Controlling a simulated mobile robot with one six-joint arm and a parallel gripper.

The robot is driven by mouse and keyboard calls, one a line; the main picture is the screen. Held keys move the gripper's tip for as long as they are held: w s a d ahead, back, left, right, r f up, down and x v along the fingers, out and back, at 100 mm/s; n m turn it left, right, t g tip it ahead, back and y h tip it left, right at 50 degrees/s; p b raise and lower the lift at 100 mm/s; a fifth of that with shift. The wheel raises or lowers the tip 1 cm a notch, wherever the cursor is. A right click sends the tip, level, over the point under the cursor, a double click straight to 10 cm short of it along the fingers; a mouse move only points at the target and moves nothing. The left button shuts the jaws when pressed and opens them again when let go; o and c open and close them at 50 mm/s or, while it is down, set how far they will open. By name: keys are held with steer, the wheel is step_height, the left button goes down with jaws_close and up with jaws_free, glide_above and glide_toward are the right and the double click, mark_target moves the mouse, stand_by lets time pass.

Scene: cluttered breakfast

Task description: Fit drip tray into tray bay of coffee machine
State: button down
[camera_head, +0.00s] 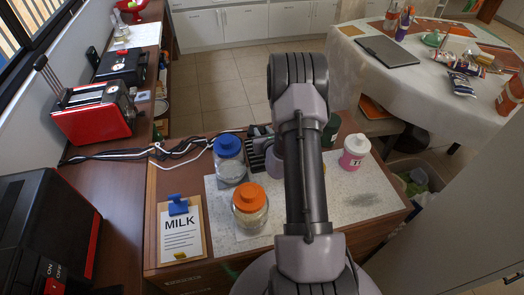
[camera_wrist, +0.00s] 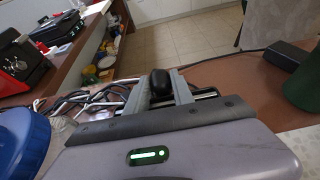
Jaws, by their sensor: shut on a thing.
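My gripper (camera_wrist: 160,88) shows in the wrist view with its two grey fingers on either side of a small rounded black piece. A dark slatted part, which looks like the drip tray (camera_wrist: 207,94), shows just beyond and beside the fingers. In the head view a dark ribbed piece of the drip tray (camera_head: 256,158) shows left of my arm, beside the blue-lidded jar; my arm hides the rest. The red and black machine with ON and OFF marks (camera_head: 45,235), probably the coffee machine, stands at the lower left. Its tray bay is not visible.
Blue-lidded jar (camera_head: 229,160), orange-lidded jar (camera_head: 250,208), pink bottle (camera_head: 354,152) and MILK clipboard (camera_head: 181,232) crowd the counter. Cables (camera_head: 165,151) run along its back edge. A red toaster (camera_head: 95,112) stands on the left counter. Some counter at the right (camera_head: 360,195) is bare.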

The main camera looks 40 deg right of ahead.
step_height(320, 180, down, 6)
steer(key=shift+r+b, duration=0.1)
steer(key=shift+b, duration=0.9)
steer(key=shift+r, duration=0.15)
steer(key=c, duration=1.1)
jaws_free()
